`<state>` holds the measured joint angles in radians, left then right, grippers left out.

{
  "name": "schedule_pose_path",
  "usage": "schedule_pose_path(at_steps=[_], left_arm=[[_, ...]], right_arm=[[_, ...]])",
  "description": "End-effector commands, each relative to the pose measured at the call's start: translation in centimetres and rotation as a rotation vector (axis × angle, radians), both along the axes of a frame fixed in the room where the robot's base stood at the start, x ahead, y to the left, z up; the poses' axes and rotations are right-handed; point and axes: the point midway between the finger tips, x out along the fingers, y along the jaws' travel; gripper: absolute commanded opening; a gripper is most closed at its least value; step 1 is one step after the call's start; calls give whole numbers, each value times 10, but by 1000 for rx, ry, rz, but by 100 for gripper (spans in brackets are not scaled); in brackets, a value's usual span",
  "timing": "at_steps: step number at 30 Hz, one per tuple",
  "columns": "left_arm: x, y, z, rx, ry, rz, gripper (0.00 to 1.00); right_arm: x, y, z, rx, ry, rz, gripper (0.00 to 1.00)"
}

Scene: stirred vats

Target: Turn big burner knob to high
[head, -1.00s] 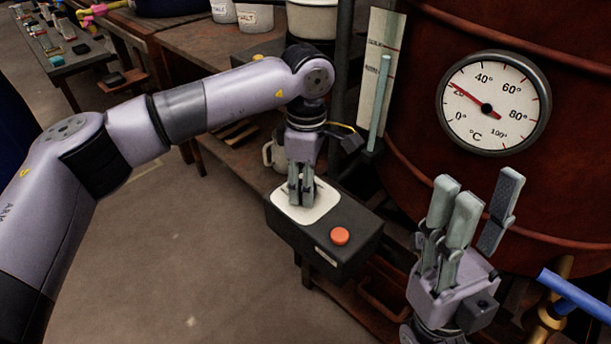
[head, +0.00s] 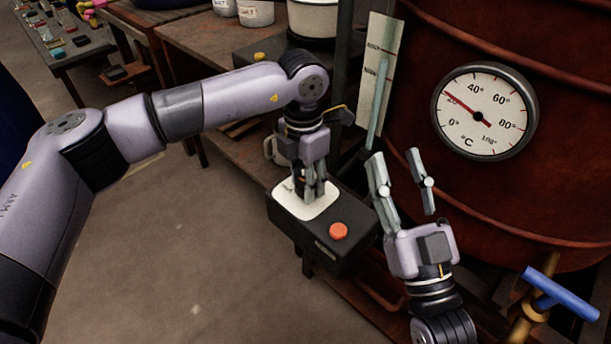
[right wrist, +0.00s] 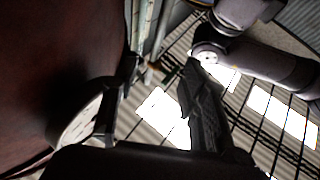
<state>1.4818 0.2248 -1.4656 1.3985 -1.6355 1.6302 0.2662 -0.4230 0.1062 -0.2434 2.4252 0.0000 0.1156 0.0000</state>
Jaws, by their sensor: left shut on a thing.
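A black control box (head: 335,221) with a white dial plate (head: 284,200) and an orange-red button (head: 338,231) sits at the table's front edge. My left gripper (head: 314,196) points down at the dial plate and is shut on the knob, which its fingers mostly hide. I cannot read the knob's setting. My right gripper (head: 398,165) is open and empty, fingers upward, right of the box and in front of the vat. Its fingers also show dark in the right wrist view (right wrist: 155,105).
A rusty red vat (head: 560,120) with a round temperature gauge (head: 484,111) fills the right side. A blue-handled valve (head: 560,292) is at lower right. A level gauge (head: 378,85) stands behind the grippers. Open floor lies at lower left.

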Motion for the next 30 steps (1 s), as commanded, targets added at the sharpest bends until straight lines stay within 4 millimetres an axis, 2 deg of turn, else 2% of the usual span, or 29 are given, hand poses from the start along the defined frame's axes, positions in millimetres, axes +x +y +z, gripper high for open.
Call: schedule_pose_path(at_steps=[6, 15, 30], left_arm=[[1, 0, 2, 0, -3, 187, 9], [1, 0, 2, -1, -4, 373, 9], [1, 0, 1, -2, -4, 463, 9]], right_arm=[[10, 0, -17, -31, 111, -7, 40], [16, -1, -36, -60, 214, -13, 40], [19, -2, -45, -73, 262, -16, 40]])
